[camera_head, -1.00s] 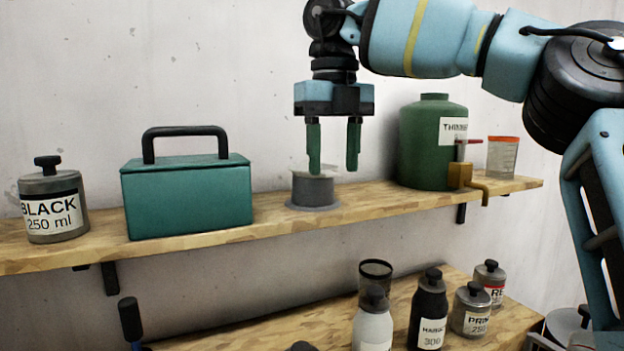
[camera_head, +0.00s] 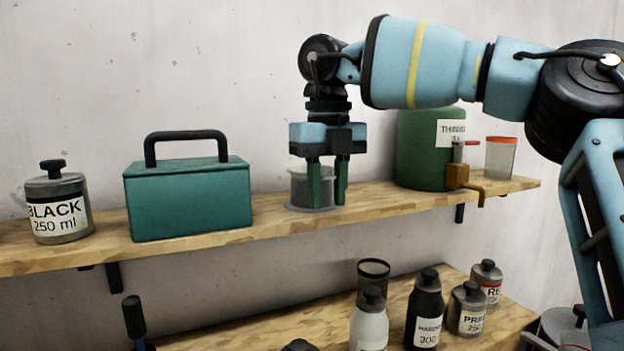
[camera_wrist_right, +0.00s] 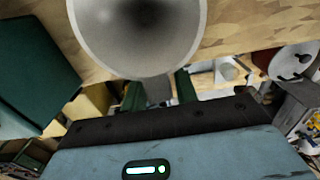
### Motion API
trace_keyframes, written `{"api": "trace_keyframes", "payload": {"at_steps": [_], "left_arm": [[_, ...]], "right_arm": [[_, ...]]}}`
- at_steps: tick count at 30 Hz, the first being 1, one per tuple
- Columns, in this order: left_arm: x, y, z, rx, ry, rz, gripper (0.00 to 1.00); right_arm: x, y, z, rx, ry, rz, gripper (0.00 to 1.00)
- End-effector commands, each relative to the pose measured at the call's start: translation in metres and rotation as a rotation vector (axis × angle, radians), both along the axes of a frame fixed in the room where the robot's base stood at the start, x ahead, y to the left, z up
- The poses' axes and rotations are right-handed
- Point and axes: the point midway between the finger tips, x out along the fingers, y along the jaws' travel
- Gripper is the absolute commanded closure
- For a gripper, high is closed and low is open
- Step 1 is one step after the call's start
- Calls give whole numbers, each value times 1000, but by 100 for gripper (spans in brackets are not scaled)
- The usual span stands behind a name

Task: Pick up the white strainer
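The white strainer (camera_wrist_right: 138,40) shows in the right wrist view as a large pale round bowl with a dark centre, at the top. In the head view it is hard to make out at the grey cylindrical stand (camera_head: 299,188) on the upper shelf, partly behind the fingers. My right gripper (camera_head: 328,204) points down, its green fingers in front of the stand. The fingers (camera_wrist_right: 159,92) show just beyond the bowl's rim, a narrow gap apart with a pale piece between them. Whether they clamp it is unclear. My left gripper is out of view.
On the upper shelf (camera_head: 240,229), a teal toolbox (camera_head: 187,202) and a BLACK can (camera_head: 57,207) stand left; a green thinner tank (camera_head: 418,150) with a tap and a clear cup (camera_head: 500,158) stand right. Several bottles and cans stand on the lower bench (camera_head: 400,305).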

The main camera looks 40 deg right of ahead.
Motion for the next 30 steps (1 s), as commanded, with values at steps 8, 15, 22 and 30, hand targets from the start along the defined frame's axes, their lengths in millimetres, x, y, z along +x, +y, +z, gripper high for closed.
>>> {"api": "trace_keyframes", "payload": {"at_steps": [8, 15, 22, 30], "left_arm": [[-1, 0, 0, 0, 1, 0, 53], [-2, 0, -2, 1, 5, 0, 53], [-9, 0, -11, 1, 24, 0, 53], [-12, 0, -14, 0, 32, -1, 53]], "right_arm": [[0, 0, 0, 0, 0, 0, 91], [0, 0, 1, -1, 0, 0, 91], [-2, 1, 11, -2, 1, -2, 92], [-3, 1, 43, -1, -2, -1, 92]]}}
